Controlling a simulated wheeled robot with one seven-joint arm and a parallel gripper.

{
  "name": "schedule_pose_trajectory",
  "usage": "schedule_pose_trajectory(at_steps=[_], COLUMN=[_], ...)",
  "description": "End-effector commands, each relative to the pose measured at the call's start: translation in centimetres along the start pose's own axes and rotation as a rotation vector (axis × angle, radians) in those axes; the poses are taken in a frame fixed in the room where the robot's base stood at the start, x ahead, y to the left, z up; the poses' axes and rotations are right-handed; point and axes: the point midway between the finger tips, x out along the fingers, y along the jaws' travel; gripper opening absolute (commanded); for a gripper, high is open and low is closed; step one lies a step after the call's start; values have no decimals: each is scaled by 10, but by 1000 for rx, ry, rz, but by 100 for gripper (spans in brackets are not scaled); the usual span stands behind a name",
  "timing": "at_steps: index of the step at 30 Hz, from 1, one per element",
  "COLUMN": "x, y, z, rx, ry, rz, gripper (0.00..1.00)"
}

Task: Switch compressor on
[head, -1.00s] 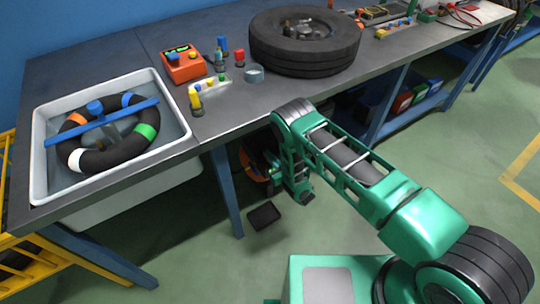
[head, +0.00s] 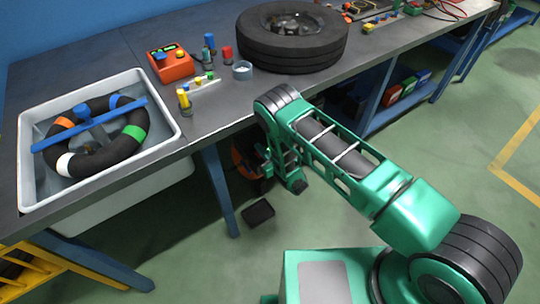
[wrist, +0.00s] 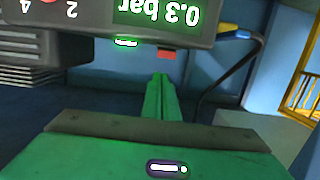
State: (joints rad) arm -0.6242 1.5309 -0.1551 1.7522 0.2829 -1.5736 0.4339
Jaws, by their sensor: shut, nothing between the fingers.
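The compressor (head: 245,160), partly orange, stands in shadow under the bench and is mostly hidden by my arm. In the wrist view its dark panel (wrist: 98,30) fills the top, upside down, with a green display (wrist: 157,12) reading 0.3 bar and part of a dial. A small red part (wrist: 166,53), possibly the switch, shows at the panel's edge. My gripper (wrist: 161,78) is shut and empty, its green fingers just short of the red part in the picture. I cannot tell whether they touch. In the head view the gripper is not clear under the bench edge.
The bench (head: 215,110) carries a tyre (head: 290,50), an orange control box (head: 172,68) and a white basin (head: 24,165) with a ring-shaped tube inside. A bench leg (head: 220,190) stands left of my arm. A black pad (head: 258,213) lies on the floor. Floor at right is clear.

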Motion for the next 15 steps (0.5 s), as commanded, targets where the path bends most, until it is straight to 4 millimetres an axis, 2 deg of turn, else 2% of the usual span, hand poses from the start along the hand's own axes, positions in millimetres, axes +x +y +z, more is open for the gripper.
schedule_pose_trajectory(at_steps=[1, 9, 15], x=[1, -54, -83], y=[-2, -1, -3], z=[-12, -23, -30], rx=[0, 3, 1], ry=[2, -4, -2], rz=[-2, 0, -2], gripper=[0, 0, 0])
